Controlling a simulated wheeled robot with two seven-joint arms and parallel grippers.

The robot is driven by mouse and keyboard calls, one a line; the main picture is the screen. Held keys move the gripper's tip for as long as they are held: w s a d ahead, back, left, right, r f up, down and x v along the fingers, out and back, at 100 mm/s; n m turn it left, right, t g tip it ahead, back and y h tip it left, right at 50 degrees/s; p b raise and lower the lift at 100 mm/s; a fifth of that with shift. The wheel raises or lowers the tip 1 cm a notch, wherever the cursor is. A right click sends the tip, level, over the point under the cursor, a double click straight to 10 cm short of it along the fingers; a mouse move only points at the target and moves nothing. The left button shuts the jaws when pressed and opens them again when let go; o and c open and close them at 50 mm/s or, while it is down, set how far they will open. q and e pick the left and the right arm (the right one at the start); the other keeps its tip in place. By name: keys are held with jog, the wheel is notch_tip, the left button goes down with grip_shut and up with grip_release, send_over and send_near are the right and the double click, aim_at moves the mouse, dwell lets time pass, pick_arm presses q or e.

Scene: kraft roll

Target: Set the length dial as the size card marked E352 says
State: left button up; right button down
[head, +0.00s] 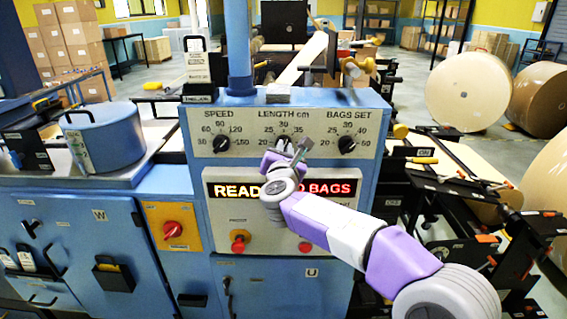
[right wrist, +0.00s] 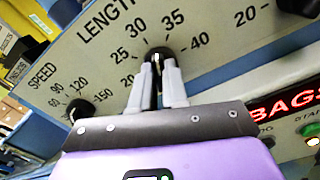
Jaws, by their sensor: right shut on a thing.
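The length dial (right wrist: 158,55) is a small black knob with a scale from 20 to 40 cm around it. My right gripper (right wrist: 157,78) is shut on it, one grey finger on each side. In the head view my right gripper (head: 288,152) hides most of the length dial, under the words LENGTH cm. A pale pointer mark shows on the knob in the right wrist view, but I cannot tell its exact setting. Small white cards (head: 28,260) hang on the blue cabinet at the left; I cannot read E352 on any. My left gripper is not in view.
The speed dial (head: 221,144) and bags set dial (head: 347,144) flank the length dial on the cream panel. Below is a lit red display (head: 330,188), partly behind my right arm, and red buttons (head: 238,246). A blue pot (head: 103,135) stands left; paper rolls (head: 468,92) stand right.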

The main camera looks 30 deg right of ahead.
jog(key=shift+m+b, duration=2.3)
jog(key=shift+b, duration=0.15)
jog(key=c, duration=1.1)
grip_release()
jog(key=shift+c, duration=0.2)
jog(key=shift+s, duration=0.1)
jog(key=v, duration=0.7)
jog(key=shift+s+b, duration=0.25)
jog(key=shift+b, duration=0.05)
